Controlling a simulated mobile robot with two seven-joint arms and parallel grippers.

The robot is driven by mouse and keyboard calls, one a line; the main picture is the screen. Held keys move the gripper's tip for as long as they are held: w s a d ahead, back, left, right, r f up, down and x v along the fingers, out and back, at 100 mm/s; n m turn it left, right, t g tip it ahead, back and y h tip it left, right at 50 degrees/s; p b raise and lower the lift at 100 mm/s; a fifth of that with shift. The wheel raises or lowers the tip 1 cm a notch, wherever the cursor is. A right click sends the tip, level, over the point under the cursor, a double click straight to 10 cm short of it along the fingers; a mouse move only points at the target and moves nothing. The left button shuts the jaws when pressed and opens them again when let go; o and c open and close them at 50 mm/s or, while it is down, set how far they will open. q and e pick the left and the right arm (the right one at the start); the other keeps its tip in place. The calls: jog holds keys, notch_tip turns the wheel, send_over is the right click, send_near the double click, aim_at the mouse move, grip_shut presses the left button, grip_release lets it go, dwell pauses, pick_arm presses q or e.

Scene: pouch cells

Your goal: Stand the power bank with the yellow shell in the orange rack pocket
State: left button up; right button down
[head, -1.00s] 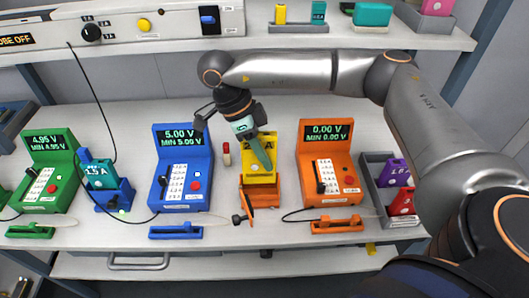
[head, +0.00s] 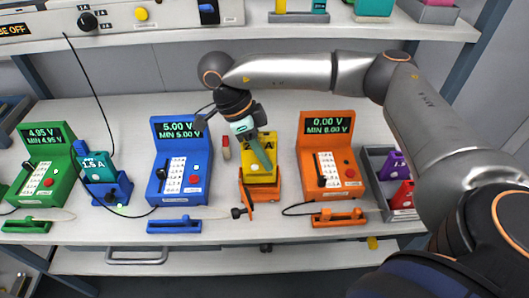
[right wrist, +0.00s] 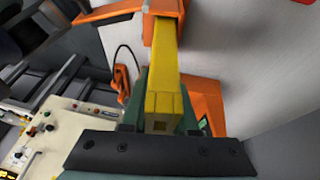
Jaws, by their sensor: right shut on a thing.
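The power bank with the yellow shell (head: 260,171) stands roughly upright at the orange rack pocket (head: 260,190), between the blue and orange testers. Its lower end appears to be inside the pocket; how deep it sits is hidden. My right gripper (head: 262,153) reaches down from above and is shut on the power bank's upper part. In the right wrist view the yellow shell (right wrist: 163,85) lies between the green fingers, and its far end meets an orange part (right wrist: 166,8). My left gripper is not in view.
The blue tester (head: 181,165) stands left and the orange tester (head: 330,160) right, both close. A small red-and-white item (head: 226,148) stands beside the rack. A grey bin (head: 375,163) with purple and red packs is further right. An upper shelf (head: 350,30) runs behind.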

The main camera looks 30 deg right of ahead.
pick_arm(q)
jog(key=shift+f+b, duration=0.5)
pick_arm(e)
jog(key=shift+s+f, duration=0.1)
jog(key=shift+f, duration=0.7)
jog(key=c, duration=0.6)
grip_release()
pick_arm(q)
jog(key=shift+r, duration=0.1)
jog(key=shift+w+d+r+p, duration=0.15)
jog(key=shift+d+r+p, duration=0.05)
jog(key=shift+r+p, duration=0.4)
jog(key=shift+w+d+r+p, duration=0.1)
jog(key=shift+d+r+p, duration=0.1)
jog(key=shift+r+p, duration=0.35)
pick_arm(e)
jog(key=v, duration=1.2)
jog(key=shift+a+r, duration=0.15)
jog(key=shift+r, duration=0.1)
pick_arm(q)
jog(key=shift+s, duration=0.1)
